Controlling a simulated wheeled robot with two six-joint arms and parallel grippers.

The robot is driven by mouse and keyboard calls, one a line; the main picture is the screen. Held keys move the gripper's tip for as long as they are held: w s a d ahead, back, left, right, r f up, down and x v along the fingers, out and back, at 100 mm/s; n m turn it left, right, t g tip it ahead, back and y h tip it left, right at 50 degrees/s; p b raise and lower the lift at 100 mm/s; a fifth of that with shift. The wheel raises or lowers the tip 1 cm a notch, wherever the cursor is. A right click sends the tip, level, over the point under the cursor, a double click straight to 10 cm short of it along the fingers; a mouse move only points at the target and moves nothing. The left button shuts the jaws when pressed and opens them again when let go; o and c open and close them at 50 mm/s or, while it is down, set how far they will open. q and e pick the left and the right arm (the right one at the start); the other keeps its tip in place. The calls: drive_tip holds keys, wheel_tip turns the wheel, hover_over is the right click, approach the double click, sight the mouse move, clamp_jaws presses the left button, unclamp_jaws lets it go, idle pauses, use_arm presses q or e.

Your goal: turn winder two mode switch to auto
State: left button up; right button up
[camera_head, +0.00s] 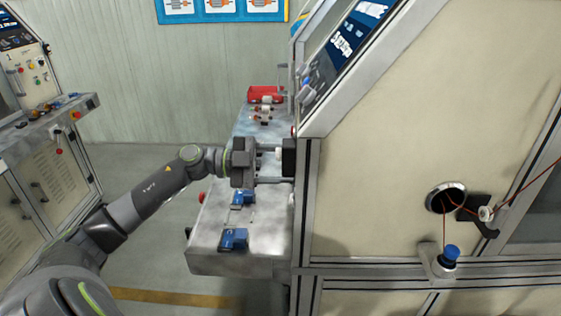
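The near winder (400,130) stands at the right, seen from its side. My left gripper (285,164) reaches in from the left over the winder's shelf, pointing right. Its fingers look apart, with their tips close to a dark block (289,157) at the winder's front edge. A small white part shows by the upper finger; contact cannot be told. My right gripper is out of view.
The grey shelf (210,245) holds blue fixtures (234,239) and a red bin (266,94). Another winder (35,75) with coloured buttons stands at the far left. A blue-capped spool post (448,256) and red wire are on the right. Floor between the machines is clear.

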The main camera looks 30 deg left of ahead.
use_arm(q)
drive_tip(key=shift+c, duration=0.4)
drive_tip(key=c, duration=0.9)
drive_tip(key=shift+f+m+b, duration=0.15)
drive_tip(key=shift+m+b, duration=2.9)
drive_tip(key=shift+b, duration=0.3)
drive_tip(key=shift+f+m+b, duration=0.15)
drive_tip(key=shift+m+b, duration=2.85)
drive_tip(key=shift+b, duration=0.4)
drive_tip(key=shift+f+m+b, duration=0.15)
drive_tip(key=shift+m+b, duration=2.9)
drive_tip(key=shift+b, duration=0.3)
